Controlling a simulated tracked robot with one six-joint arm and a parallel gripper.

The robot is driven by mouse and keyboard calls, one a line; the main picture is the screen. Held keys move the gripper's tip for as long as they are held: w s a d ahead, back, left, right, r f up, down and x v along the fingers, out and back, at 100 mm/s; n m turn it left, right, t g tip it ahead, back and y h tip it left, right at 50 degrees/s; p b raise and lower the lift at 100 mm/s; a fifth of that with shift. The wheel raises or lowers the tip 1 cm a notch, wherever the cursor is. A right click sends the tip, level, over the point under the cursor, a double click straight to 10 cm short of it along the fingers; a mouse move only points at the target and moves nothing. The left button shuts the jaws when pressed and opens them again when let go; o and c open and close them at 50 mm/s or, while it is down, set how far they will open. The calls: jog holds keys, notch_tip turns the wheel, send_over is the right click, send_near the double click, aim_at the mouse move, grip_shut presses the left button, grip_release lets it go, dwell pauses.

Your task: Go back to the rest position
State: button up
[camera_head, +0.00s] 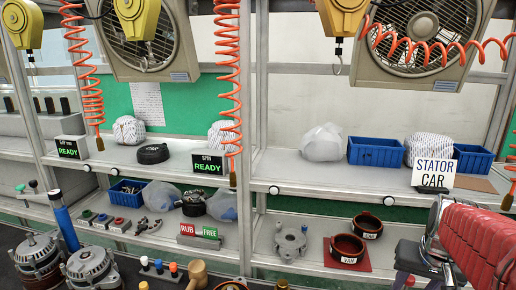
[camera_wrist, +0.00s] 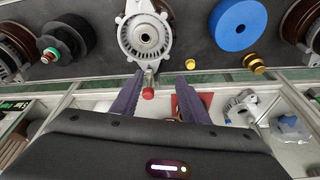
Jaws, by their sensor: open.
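My gripper (camera_wrist: 164,77) shows in the wrist view with its two dark purple fingers spread apart. No object is held between them. A short metal lever with a red ball knob (camera_wrist: 148,93) shows in the gap between the fingers, with a grey metal housing (camera_wrist: 129,42) just beyond the fingertips. I cannot tell how far below the fingers these lie. In the head view I cannot make out the gripper's fingers; a red ribbed part and dark and metal pieces fill the right edge.
The wrist view shows a blue disc (camera_wrist: 237,24), a black roller (camera_wrist: 72,35) and small brass pieces (camera_wrist: 255,63) on a dark surface. Orange coiled hoses (camera_head: 228,75) hang in front.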

jog(key=s+a+r+n+t, duration=0.1)
jog(key=s+a+n, duration=0.2)
jog(key=a, duration=0.8)
jog(key=s+a+r+n+t+y, duration=0.1)
jog(key=s+a+n, duration=0.2)
jog(key=a, duration=0.8)
jog(key=shift+s+a+y, duration=0.3)
jog(key=shift+s+a, duration=0.1)
jog(key=shift+s, duration=0.85)
jog(key=shift+r, duration=0.1)
jog(key=shift+c, duration=0.3)
